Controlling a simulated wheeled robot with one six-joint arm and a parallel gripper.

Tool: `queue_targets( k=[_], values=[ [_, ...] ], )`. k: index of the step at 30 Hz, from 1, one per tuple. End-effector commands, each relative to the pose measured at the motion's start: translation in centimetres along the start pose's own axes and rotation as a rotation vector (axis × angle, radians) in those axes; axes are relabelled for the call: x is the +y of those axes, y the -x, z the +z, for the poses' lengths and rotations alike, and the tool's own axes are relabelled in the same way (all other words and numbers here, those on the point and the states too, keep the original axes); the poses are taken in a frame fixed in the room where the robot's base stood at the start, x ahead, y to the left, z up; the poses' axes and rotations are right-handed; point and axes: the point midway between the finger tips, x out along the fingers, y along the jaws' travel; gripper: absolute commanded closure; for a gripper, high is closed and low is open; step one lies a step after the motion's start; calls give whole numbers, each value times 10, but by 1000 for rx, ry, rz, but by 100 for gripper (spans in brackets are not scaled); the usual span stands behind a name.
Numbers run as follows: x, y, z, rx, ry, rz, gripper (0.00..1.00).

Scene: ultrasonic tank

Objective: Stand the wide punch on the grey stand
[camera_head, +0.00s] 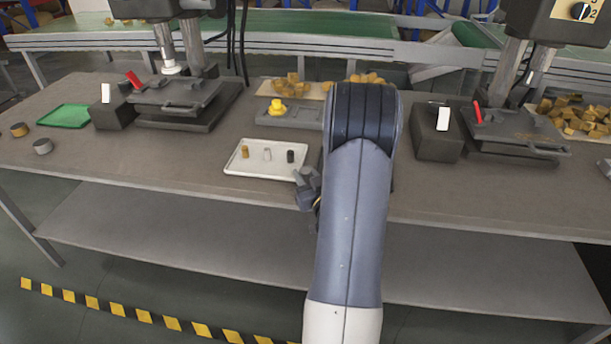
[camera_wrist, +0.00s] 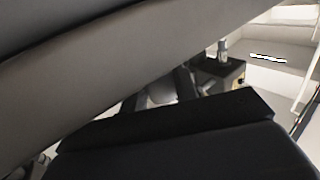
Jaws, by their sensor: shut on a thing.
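My gripper (camera_head: 308,190) is at the front edge of the table, by the right front corner of the white tray, partly hidden by my arm. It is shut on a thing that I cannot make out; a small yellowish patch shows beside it. The tray (camera_head: 235,168) holds three small upright pieces: a brass one (camera_head: 245,152), a pale one (camera_head: 267,155) and a black one (camera_head: 290,156). I cannot tell whether any of them is the wide punch. A low grey base (camera_head: 305,119), perhaps the grey stand, lies behind the tray with a yellow piece (camera_head: 277,108) on it.
Dark press plates stand left (camera_head: 180,105) and right (camera_head: 515,140). Dark blocks with white tabs stand beside them (camera_head: 112,112) (camera_head: 432,145). A green mat (camera_head: 64,116), a brass puck (camera_head: 19,130) and a grey puck (camera_head: 42,146) lie far left.

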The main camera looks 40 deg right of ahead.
Motion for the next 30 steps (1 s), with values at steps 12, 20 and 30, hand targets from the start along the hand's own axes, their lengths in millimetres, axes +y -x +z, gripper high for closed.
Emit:
queue_targets(
  k=[12, 20, 30],
  values=[
    [0, 0, 3, -1, 0, 0, 58],
    [0, 0, 3, -1, -1, 0, 50],
    [1, 23, 1, -2, -1, 4, 50]
  ],
)
